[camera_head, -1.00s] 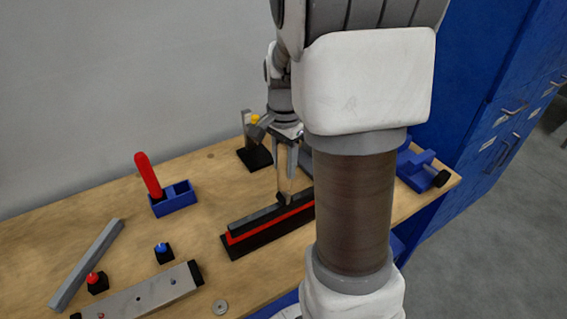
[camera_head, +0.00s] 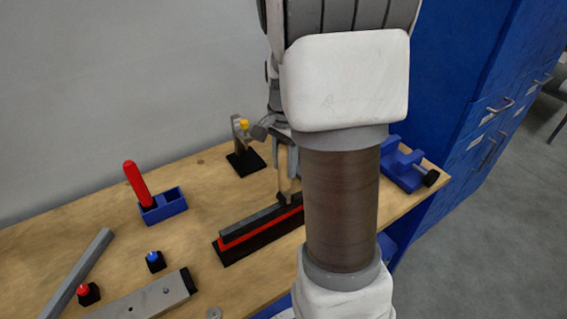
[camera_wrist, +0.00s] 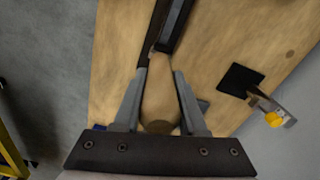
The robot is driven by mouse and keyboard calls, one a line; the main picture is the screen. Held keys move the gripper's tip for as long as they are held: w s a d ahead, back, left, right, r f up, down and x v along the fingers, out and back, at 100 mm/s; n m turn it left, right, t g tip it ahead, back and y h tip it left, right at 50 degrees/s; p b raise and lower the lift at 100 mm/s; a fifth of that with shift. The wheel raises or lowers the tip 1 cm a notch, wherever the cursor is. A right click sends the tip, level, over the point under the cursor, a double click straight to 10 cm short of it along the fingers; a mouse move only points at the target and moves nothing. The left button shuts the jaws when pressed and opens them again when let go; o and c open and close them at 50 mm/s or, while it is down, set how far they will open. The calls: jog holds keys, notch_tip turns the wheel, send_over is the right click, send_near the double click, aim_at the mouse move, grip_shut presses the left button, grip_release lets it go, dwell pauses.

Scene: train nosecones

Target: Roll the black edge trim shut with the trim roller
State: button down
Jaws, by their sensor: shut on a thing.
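The black edge trim (camera_head: 250,222) lies along the top of a red strip (camera_head: 232,240) on a black base, on the wooden bench. It also shows at the top of the wrist view (camera_wrist: 176,22). My gripper (camera_head: 287,176) is over the right part of the trim. In the wrist view my gripper (camera_wrist: 160,82) is shut on the light wooden handle of the trim roller (camera_wrist: 160,103). The roller's far end is at the trim; whether it touches is too small to tell. My arm hides the trim's right end in the head view.
A blue holder (camera_head: 172,208) with a red-handled tool (camera_head: 136,184) stands left. A black-based stand with a yellow knob (camera_head: 244,125) is behind my gripper. A blue clamp (camera_head: 404,166) sits at the right. Red (camera_head: 84,290) and blue (camera_head: 153,257) buttons and grey bars lie front left.

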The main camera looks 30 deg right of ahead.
jog(key=shift+d, duration=0.1)
jog(key=shift+d, duration=1.3)
jog(key=shift+d, duration=1.4)
